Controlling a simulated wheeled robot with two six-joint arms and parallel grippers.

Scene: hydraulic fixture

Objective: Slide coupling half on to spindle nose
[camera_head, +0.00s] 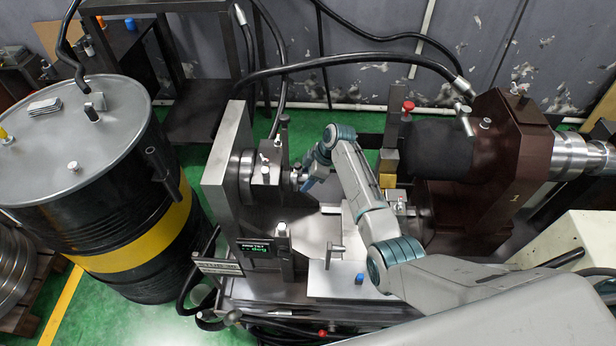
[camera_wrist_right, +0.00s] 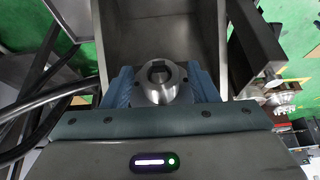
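My right gripper (camera_head: 307,181) reaches in from the lower right in the head view, beside the fixture's steel block (camera_head: 268,163). In the right wrist view, its blue fingers (camera_wrist_right: 162,88) are shut on the coupling half (camera_wrist_right: 160,82), a short steel ring with a dark, shaped bore. In the head view the coupling half is small and mostly hidden by the fingers. A round steel flange (camera_head: 247,178) stands behind the block, against the upright plate. I cannot clearly pick out the spindle nose or tell whether the coupling half touches it. My left gripper is not in view.
A black drum with a yellow band (camera_head: 110,225) stands at the left. A brown housing (camera_head: 497,150) stands at the right. Black hoses (camera_head: 340,62) arch over the back. A red knob (camera_head: 408,106) and yellow block (camera_head: 388,180) stand right of the gripper.

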